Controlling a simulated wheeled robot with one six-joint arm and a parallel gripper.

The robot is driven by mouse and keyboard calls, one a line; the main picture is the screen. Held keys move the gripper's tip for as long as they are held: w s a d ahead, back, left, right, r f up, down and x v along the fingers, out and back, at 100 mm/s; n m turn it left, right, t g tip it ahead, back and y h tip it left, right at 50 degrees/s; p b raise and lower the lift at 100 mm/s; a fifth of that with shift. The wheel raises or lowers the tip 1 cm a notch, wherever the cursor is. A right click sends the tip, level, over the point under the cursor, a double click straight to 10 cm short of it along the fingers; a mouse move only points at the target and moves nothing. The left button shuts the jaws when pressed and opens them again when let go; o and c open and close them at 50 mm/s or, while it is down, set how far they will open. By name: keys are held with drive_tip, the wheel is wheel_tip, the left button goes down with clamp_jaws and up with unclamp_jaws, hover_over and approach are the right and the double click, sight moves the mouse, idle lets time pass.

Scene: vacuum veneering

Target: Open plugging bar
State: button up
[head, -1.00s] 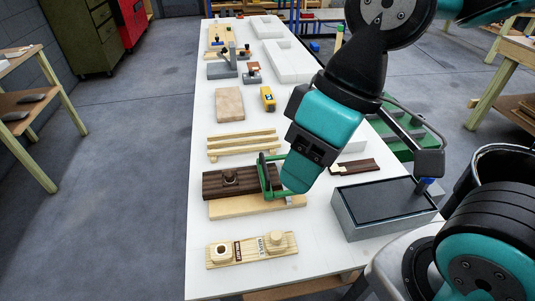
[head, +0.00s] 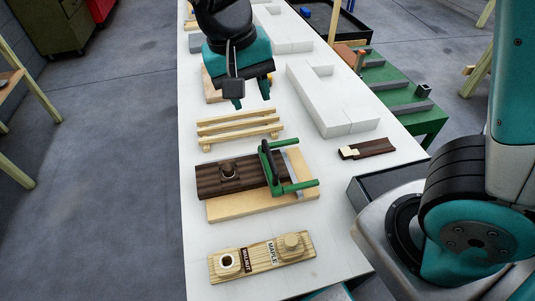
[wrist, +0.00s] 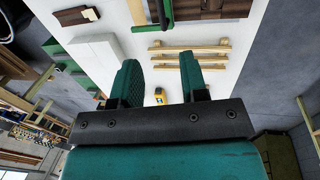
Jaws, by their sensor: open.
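A green bar frame (head: 270,168), which I take to be the plugging bar, stands across a dark brown plank (head: 212,179) with a round knob or hole on it. Green rods (head: 298,187) reach to the right from the frame. The plank lies on a pale wood board (head: 235,210). Part of the green frame also shows at the top of the wrist view (wrist: 161,10). My gripper (head: 252,97) is open and empty, above the table behind the frame and apart from it. In the wrist view its two green fingers (wrist: 160,75) are spread.
A pale slatted wood rack (head: 238,128) lies behind the plank. A wood block with maple and walnut labels (head: 262,256) lies in front. White blocks (head: 325,100), a small dark strip (head: 367,149) and a grey tray (head: 356,193) are at right. A green stepped stand (head: 410,110) is beside the table.

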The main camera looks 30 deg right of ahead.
sight(269, 156)
drive_tip(key=d+f, duration=0.1)
drive_tip(key=f, duration=0.4)
drive_tip(key=d+f, duration=0.1)
drive_tip(key=f, duration=0.5)
drive_tip(key=d+f, duration=0.1)
drive_tip(key=f, duration=0.4)
drive_tip(key=shift+s+d+f+p, duration=0.1)
drive_tip(key=shift+s+f+p, duration=0.15)
drive_tip(key=shift+s+p, duration=0.15)
clamp_jaws()
